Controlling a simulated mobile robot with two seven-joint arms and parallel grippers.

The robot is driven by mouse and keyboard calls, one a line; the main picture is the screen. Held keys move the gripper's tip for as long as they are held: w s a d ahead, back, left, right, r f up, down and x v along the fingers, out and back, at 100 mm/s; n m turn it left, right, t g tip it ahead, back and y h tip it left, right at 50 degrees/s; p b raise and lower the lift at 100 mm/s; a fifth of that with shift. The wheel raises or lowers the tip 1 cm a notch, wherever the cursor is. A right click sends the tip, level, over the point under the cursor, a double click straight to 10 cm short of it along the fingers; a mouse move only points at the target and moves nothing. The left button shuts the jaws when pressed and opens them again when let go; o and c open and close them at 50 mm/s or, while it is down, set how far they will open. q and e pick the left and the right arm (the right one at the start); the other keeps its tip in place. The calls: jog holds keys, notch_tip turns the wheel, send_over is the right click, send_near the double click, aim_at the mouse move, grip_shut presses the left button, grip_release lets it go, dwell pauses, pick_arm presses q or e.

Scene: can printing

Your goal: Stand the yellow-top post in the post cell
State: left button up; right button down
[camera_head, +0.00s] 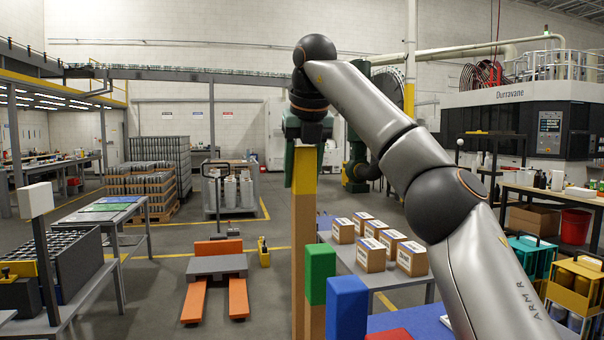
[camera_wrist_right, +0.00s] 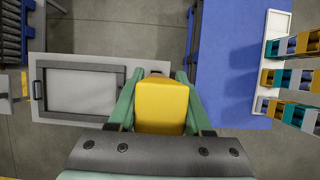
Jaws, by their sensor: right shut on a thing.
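The yellow-top post (camera_head: 304,240) is a tall, square, cardboard-brown post with a yellow top. It is upright in the middle of the head view, and its lower end runs out of the picture. My right gripper (camera_head: 304,160) is shut on its yellow top from above, with a green finger on each side. In the right wrist view the yellow top (camera_wrist_right: 161,104) sits between the green fingers (camera_wrist_right: 157,98). I cannot make out the post cell for sure in either view. My left gripper is not in view.
Green-top (camera_head: 320,272), blue-top (camera_head: 347,306) and red-top (camera_head: 390,334) posts stand close at right. Cartons (camera_head: 375,252) sit on a table behind. An orange pallet truck (camera_head: 215,268) is at left. A dark-framed grey panel (camera_wrist_right: 82,92) lies left in the wrist view.

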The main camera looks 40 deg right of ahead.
jog(key=b, duration=0.4)
send_over(302, 249)
jog(key=w+d, duration=0.2)
jog(key=w, duration=0.1)
jog(key=shift+s+d+f, duration=0.1)
jog(key=shift+f, duration=1.1)
jog(key=shift+s+d+f, duration=0.1)
jog(key=shift+f, duration=1.05)
jog(key=shift+p, duration=0.55)
jog(key=shift+f+b, duration=2.7)
jog(key=shift+f, duration=0.45)
jog(key=shift+f+b, duration=0.65)
jog(key=shift+f, duration=0.15)
jog(key=shift+f+b, duration=0.35)
jog(key=shift+f, duration=0.05)
jog(key=shift+f+b, duration=0.3)
jog(key=shift+f, duration=0.05)
jog(key=shift+f+b, duration=0.3)
jog(key=shift+f, duration=0.05)
jog(key=shift+c, duration=1.2)
grip_release()
